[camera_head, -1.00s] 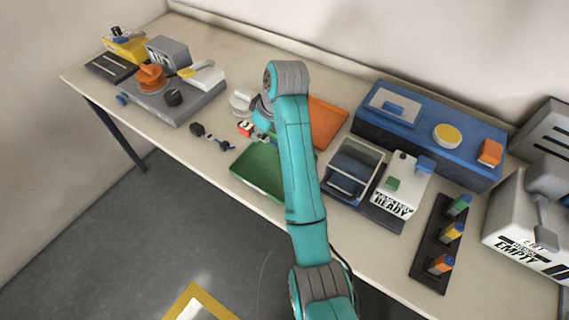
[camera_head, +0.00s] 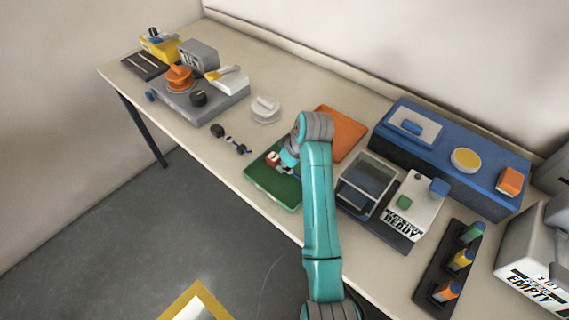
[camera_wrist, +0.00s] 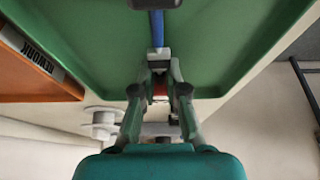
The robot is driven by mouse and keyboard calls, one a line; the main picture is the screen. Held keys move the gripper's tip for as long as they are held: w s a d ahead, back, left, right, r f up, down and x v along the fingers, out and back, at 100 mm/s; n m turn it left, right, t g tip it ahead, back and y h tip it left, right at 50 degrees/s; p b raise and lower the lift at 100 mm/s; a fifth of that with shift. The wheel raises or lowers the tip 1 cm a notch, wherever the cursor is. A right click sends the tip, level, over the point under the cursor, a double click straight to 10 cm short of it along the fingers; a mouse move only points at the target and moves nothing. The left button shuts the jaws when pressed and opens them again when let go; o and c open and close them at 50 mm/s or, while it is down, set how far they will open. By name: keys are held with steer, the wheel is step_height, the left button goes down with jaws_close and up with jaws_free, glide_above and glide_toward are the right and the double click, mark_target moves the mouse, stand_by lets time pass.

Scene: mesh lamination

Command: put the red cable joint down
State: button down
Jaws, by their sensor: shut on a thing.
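The red cable joint (camera_head: 273,158) shows as a small red and white piece at my gripper, above the left part of the green tray (camera_head: 268,192). In the wrist view a little red (camera_wrist: 159,88) shows between the fingers, with a blue cable (camera_wrist: 157,28) running from it toward a dark end piece (camera_wrist: 155,4). My gripper (camera_wrist: 160,75) is shut on the joint. The green tray floor (camera_wrist: 220,50) fills the background of the wrist view. I cannot tell whether the joint or cable touches the tray. The fingers hide most of the joint.
An orange tray (camera_head: 340,130), marked REWORK in the wrist view (camera_wrist: 35,75), lies beside the green one. A white spool (camera_head: 265,109) and small dark parts (camera_head: 232,143) are to the left.

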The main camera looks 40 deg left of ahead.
mark_target(296, 175)
steer(key=shift+f, duration=0.1)
steer(key=c, duration=1.2)
jaws_free()
steer(key=v, duration=1.2)
